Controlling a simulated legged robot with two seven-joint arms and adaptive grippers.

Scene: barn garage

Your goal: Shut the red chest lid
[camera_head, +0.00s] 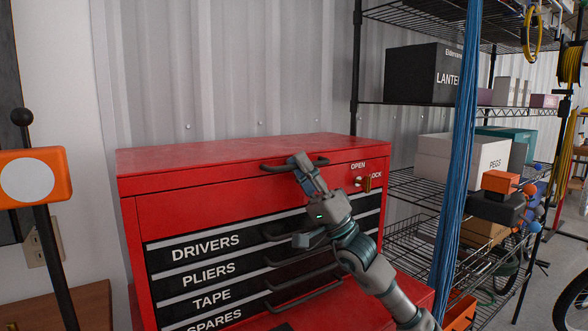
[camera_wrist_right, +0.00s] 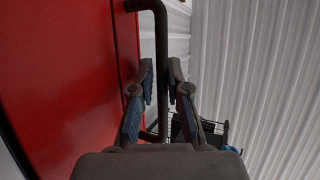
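The red chest (camera_head: 160,220) stands against the wall in the head view, with black drawers labelled DRIVERS, PLIERS, TAPE and SPARES. Its red lid (camera_head: 230,150) lies level on top, with no visible gap at the front. A dark bar handle (camera_head: 270,168) is on the chest's upper front. My right gripper (camera_head: 298,163) is at this handle. In the right wrist view, the handle bar (camera_wrist_right: 161,35) passes between the fingers of my right gripper (camera_wrist_right: 160,75), which are drawn in close on both sides of it. My left gripper is not in view.
A wire shelf rack (camera_head: 400,105) with boxes stands to the right, with a blue cable bundle (camera_head: 460,150) hanging before it. An orange object with a white disc (camera_head: 25,180) and a dark pole stand at the left. A keyed lock (camera_head: 367,183) is right of the handle.

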